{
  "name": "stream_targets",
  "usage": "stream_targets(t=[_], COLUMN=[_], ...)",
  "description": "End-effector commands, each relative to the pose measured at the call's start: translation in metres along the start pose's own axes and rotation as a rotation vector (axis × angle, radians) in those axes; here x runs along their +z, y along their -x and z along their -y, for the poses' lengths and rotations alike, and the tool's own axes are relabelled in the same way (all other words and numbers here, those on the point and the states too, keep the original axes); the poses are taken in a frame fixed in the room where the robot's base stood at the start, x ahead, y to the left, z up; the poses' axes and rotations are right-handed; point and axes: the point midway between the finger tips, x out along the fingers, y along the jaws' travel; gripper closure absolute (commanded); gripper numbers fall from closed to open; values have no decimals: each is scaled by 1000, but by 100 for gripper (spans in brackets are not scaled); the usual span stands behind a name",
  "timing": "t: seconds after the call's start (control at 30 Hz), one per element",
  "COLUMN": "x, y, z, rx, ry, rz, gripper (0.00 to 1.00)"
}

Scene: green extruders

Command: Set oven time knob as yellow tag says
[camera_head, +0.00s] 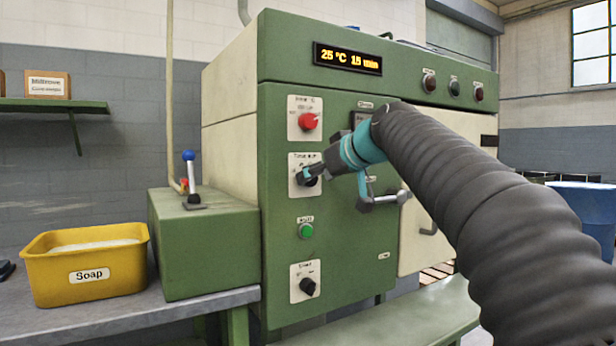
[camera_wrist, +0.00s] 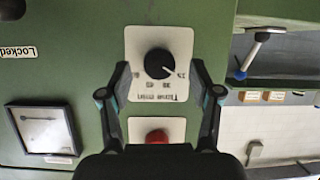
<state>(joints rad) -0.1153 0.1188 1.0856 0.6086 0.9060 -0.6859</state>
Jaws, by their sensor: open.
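The oven time knob (camera_wrist: 158,63) is black and round, on a white plate (camera_wrist: 140,40) marked "Time min", upside down in the wrist view. Its white pointer line points to the lower right, toward the mark that looks like 15. The oven display (camera_head: 347,58) reads 25 °C 15 min. My gripper (camera_wrist: 160,94) is open and empty, its fingertips on either side of the plate's lower part, apart from the knob. In the head view my gripper (camera_head: 309,174) is in front of the time plate (camera_head: 297,162) and partly hides the knob. I see no yellow tag.
A red knob (camera_head: 308,121) sits above the time knob, a green button (camera_head: 306,230) and another black knob (camera_head: 308,286) below. A yellow soap bin (camera_head: 88,290) and a blue-topped lever (camera_head: 190,170) stand left.

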Motion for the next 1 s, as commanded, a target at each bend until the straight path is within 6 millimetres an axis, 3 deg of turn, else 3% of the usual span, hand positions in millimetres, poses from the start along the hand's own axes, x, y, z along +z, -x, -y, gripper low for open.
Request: stream_targets(t=[0.2, 0.53, 0.77, 0.8, 0.83, 1.0], x=[0, 0, 0, 0, -5, -1], y=[-18, -20, -20, -20, -30, -23], z=[0, 0, 0, 0, 15, 6], rx=[0, 1, 0, 0, -6, -11], ry=[1, 1, 1, 1, 4, -10], rz=[0, 0, 0, 0, -1, 0], gripper=[37, 37, 94, 97, 97, 97])
